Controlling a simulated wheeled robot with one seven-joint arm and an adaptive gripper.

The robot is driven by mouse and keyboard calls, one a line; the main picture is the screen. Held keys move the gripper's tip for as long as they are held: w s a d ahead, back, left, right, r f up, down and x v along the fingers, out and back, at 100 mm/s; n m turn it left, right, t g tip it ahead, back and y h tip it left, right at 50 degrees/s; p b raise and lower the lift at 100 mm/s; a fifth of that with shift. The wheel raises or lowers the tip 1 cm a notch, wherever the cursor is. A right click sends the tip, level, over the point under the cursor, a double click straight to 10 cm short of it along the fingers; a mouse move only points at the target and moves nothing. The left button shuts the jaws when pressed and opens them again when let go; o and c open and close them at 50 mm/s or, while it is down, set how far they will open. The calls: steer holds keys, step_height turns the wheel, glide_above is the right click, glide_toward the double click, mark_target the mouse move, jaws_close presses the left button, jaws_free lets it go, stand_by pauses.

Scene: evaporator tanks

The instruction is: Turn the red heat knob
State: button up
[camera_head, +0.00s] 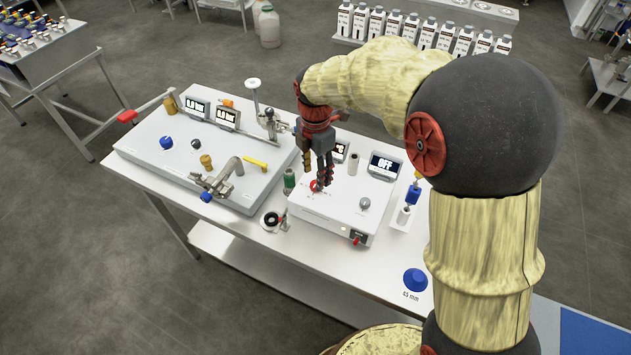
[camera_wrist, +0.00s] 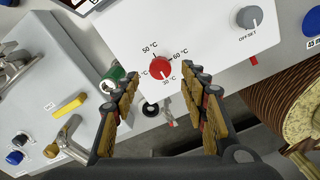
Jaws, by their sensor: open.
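The red heat knob (camera_wrist: 160,67) is on the white top of the heater box (camera_head: 330,209), with temperature marks such as 50 °C and 60 °C around it. In the head view the red knob (camera_head: 315,186) shows just beside my fingertips. My gripper (camera_head: 323,184) is above the box, pointing down. In the wrist view my gripper (camera_wrist: 159,85) is open, with one finger on each side below the knob. The knob appears between and just beyond the fingertips. I cannot tell whether a finger touches it.
A grey offset knob (camera_wrist: 249,17) is on the same box. A display reading OFF (camera_head: 385,166) stands behind it.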

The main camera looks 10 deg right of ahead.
steer(key=shift+f+b, duration=0.3)
steer(key=shift+f, duration=1.5)
steer(key=shift+c, duration=0.5)
jaws_close()
steer(key=shift+r, duration=0.1)
